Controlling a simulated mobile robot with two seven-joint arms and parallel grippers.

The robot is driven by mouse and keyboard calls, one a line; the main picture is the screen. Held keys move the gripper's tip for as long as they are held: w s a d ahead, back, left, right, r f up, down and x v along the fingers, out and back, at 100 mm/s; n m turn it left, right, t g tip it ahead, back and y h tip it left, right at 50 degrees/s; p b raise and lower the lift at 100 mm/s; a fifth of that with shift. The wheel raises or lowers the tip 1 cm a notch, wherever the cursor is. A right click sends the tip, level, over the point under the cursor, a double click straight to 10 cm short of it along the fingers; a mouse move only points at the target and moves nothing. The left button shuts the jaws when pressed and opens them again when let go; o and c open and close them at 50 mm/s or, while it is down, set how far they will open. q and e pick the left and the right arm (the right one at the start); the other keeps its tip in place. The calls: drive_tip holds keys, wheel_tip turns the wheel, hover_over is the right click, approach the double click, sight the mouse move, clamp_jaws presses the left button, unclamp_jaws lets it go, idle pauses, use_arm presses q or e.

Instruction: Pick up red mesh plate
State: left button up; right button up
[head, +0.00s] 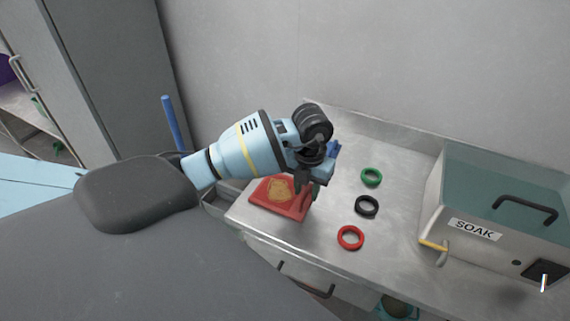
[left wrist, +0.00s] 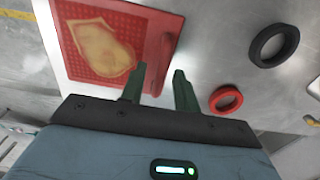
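The red mesh plate (head: 270,206) is a red square with a tan shield-shaped patch, lying flat on the left end of the steel counter. It also shows in the left wrist view (left wrist: 85,70), with a raised red bar along its right edge. My left gripper (head: 306,188) is over the plate's right side and hides part of it in the head view. In the left wrist view its two dark green fingers (left wrist: 160,84) are apart and empty, pointing toward the bar, one on each side of it. Contact cannot be told. My right gripper is not in view.
A red ring (head: 341,243), a black ring (head: 358,210) and a green ring (head: 372,184) lie right of the plate. A metal box marked SOAK (head: 470,225) stands farther right. The counter (head: 400,215) between is clear. A wall rises behind.

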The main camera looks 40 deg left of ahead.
use_arm(q)
drive_tip(key=shift+f, duration=0.85)
clamp_jaws()
drive_tip(key=shift+r, duration=0.15)
drive_tip(key=shift+r, duration=0.6)
wheel_tip(320, 180, up, 2)
drive_tip(key=s+d, duration=0.3)
drive_tip(key=d, duration=0.1)
drive_tip(key=s+d+r, duration=0.1)
drive_tip(key=s+d, duration=0.6)
drive_tip(key=d, duration=0.1)
drive_tip(key=shift+s+d+r, duration=0.15)
drive_tip(key=shift+r, duration=0.15)
